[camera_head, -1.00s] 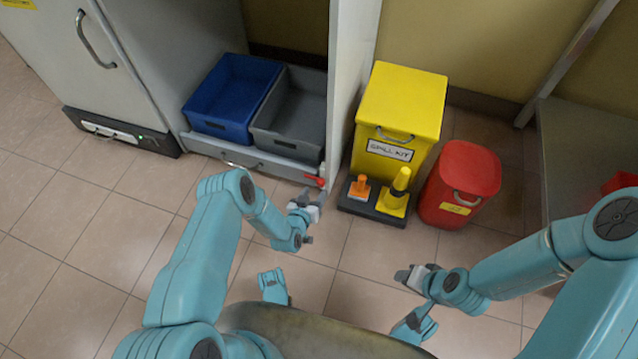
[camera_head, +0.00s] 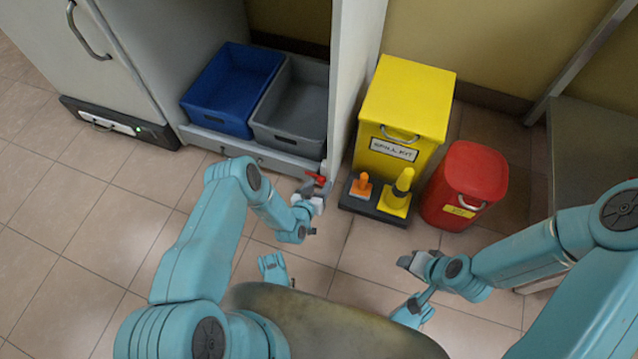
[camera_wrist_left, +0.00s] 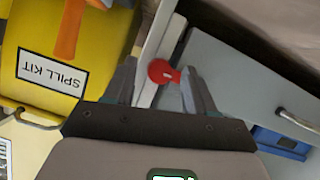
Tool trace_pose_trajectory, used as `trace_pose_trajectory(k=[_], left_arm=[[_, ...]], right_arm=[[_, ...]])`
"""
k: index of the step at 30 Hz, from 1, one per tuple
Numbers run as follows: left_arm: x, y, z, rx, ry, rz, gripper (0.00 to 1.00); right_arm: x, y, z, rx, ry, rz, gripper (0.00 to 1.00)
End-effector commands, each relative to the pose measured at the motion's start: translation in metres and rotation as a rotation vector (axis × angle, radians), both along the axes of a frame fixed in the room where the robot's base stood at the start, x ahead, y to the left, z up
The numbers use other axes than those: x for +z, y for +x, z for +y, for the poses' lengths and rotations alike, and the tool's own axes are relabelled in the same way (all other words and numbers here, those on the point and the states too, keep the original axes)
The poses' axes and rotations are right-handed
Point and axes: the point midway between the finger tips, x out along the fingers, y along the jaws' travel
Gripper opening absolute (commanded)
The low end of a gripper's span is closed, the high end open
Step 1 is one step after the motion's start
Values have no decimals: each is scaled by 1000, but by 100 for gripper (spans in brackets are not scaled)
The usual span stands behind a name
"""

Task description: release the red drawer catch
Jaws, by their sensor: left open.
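The red drawer catch (camera_head: 316,178) sits at the right end of the low grey drawer front (camera_head: 236,150), beside the cabinet's side panel. My left gripper (camera_head: 312,190) is open and right at the catch in the head view. Whether a finger touches the catch I cannot tell. My right gripper (camera_head: 412,262) is over the floor, away from the catch; its fingers are too small to judge.
A blue bin (camera_head: 222,98) and a grey bin (camera_head: 296,112) stand in the drawer. A yellow spill kit box (camera_head: 408,105), a black tray with orange and yellow items (camera_head: 374,208) and a red bin (camera_head: 464,186) stand to the right. Tiled floor is clear at left.

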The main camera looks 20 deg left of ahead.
Motion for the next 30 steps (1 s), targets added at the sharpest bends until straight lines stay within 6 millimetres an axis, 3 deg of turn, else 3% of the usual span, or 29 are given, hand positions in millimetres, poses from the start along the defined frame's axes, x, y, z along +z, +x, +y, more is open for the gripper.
trace_pose_trajectory(k=[7, 12, 22, 30], left_arm=[[0, -1, 0, 0, 0, 1, 55], [0, -1, 0, 0, 0, 1, 0], [0, 1, 0, 0, 30, 0, 0], [0, 2, -2, 0, 186, -6, 0]], right_arm=[[0, 0, 0, 0, 0, 0, 43], [0, 0, 0, 0, 0, 0, 43], [1, -1, 0, 1, 0, 2, 43], [4, -3, 1, 1, 2, 9, 43]])
